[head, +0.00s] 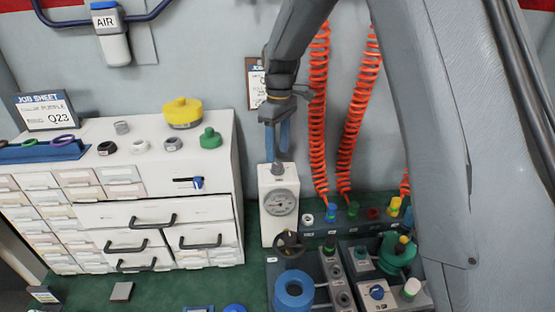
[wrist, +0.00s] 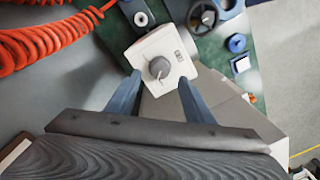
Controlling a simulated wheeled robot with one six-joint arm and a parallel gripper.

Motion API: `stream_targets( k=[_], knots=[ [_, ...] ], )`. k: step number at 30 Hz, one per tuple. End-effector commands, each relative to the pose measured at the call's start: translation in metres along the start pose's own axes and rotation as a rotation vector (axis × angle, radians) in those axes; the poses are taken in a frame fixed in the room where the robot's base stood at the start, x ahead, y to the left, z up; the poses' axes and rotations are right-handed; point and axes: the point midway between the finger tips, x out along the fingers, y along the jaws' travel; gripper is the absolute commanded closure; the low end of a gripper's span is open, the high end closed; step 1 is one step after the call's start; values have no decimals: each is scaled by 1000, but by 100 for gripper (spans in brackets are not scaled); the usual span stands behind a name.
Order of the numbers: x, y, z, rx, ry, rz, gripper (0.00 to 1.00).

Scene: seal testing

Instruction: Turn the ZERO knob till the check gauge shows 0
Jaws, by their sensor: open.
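The check gauge (head: 280,203) is a round white dial on the front of an upright white block. I cannot read its needle in the head view. The ZERO knob (wrist: 159,68) is a round grey knob on the block's top face, with a small label beside it. The knob also shows in the head view (head: 278,169). My gripper (head: 278,156) points down just above the knob. In the wrist view my gripper (wrist: 160,88) has its blue fingers apart, one on each side of the knob; I cannot tell whether they touch it.
A black handwheel (head: 290,243) stands in front of the block. Orange coiled hoses (head: 318,110) hang to the right. A white drawer cabinet (head: 150,185) stands to the left, with a yellow part (head: 182,112) and a green part (head: 210,138) on top.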

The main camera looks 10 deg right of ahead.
Motion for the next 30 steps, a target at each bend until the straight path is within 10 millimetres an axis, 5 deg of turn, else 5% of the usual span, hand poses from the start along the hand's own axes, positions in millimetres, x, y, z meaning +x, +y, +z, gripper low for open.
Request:
stream_targets(
  k=[7,21,26,30],
  knots=[
    [-30,1,-1,0,2,2,52],
    [-34,-1,4,15,2,3,52],
    [-29,-11,38,128,10,15,52],
    [-19,-30,87,297,25,34,52]
  ],
)
